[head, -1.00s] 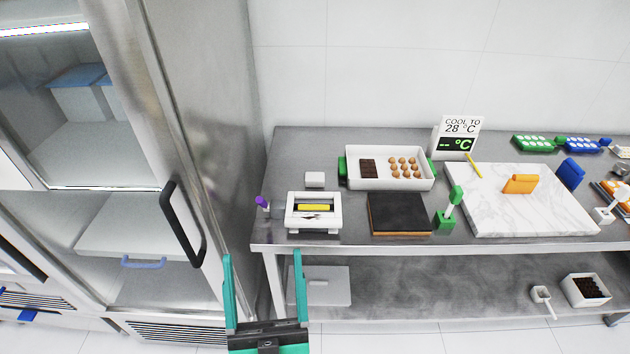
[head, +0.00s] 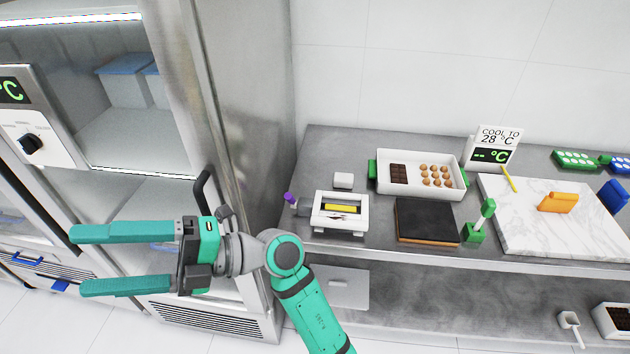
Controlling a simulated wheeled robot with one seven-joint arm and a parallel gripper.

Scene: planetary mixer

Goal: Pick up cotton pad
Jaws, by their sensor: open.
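A small white block-like pad (head: 343,180), which looks like the cotton pad, lies on the steel table behind a white device and left of a white tray. My gripper (head: 80,261) is at the left of the picture, in front of the glass-door cabinet. Its two teal fingers point left, wide apart, with nothing between them. It is well away from the pad, which lies to its right.
The white device (head: 341,226) with a yellow strip stands in front of the pad. The white tray (head: 424,190) holds a chocolate bar and several round pieces. A dark board (head: 427,220) and a marble slab (head: 545,241) lie further right. The steel cabinet (head: 240,120) borders the table's left.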

